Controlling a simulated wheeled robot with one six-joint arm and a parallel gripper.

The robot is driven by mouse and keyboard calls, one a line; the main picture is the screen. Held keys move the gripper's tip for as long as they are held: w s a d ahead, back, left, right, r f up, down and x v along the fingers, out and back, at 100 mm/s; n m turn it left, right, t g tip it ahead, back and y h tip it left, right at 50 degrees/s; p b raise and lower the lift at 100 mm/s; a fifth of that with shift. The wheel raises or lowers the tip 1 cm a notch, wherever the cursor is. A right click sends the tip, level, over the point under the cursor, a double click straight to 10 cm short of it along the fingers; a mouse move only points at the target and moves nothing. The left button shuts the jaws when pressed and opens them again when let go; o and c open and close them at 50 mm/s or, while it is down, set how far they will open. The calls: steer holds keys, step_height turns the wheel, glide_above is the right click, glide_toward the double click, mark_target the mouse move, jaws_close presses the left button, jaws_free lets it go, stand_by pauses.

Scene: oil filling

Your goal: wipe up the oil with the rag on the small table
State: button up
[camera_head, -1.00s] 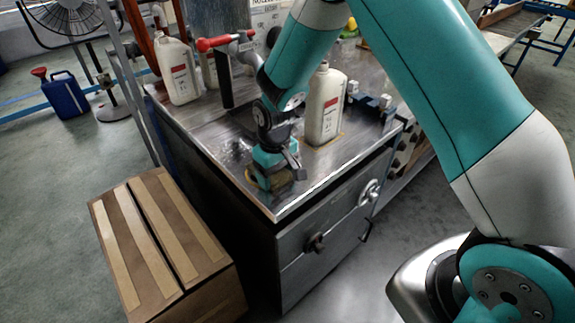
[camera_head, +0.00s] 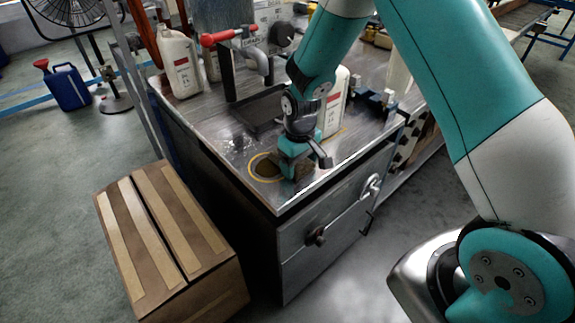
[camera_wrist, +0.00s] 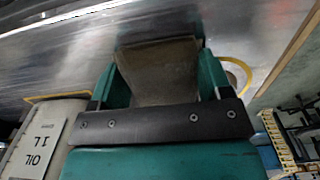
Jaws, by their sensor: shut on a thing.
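My gripper (camera_head: 291,171) is low over the metal top (camera_head: 325,176) of the cabinet, near its front corner. It is shut on a brown-grey rag (camera_wrist: 158,72), which fills the space between the teal fingers in the wrist view. In the head view the rag (camera_head: 305,166) is mostly hidden by the gripper. Just left of the gripper a yellow ring (camera_head: 250,169) encloses a dark brown patch (camera_head: 266,168); I cannot tell whether this is oil or an opening. Small shiny spots that look wet (camera_head: 236,145) show behind the ring.
A white oil bottle (camera_head: 333,105) stands close behind my gripper, partly hidden by my arm. Another white bottle (camera_head: 180,62) stands at the back left. A red-handled pipe (camera_head: 222,38) rises by a dark tray (camera_head: 255,112). A cardboard box (camera_head: 165,240) is on the floor, left.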

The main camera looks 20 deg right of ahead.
mark_target(279, 175)
steer(key=s+a, duration=0.1)
steer(key=a, duration=0.4)
steer(key=s+a, duration=0.1)
steer(key=a, duration=0.2)
steer(key=shift+s+p, duration=0.3)
steer(key=w+d, duration=0.1)
steer(key=d, duration=0.1)
steer(key=w+d, duration=0.2)
steer(key=d, duration=0.1)
steer(key=w+d, duration=0.1)
steer(key=d, duration=0.1)
steer(key=shift+w+d, duration=0.2)
steer(key=shift+w, duration=0.05)
steer(key=s+a, duration=0.1)
steer(key=a, duration=0.4)
steer(key=s+a+p, duration=0.1)
steer(key=a, duration=0.2)
steer(key=shift+s, duration=0.3)
steer(key=shift+w+d, duration=0.25)
steer(key=shift+d, duration=0.6)
steer(key=shift+w+d, duration=0.25)
steer(key=shift+d, duration=0.55)
steer(key=shift+p, duration=0.3)
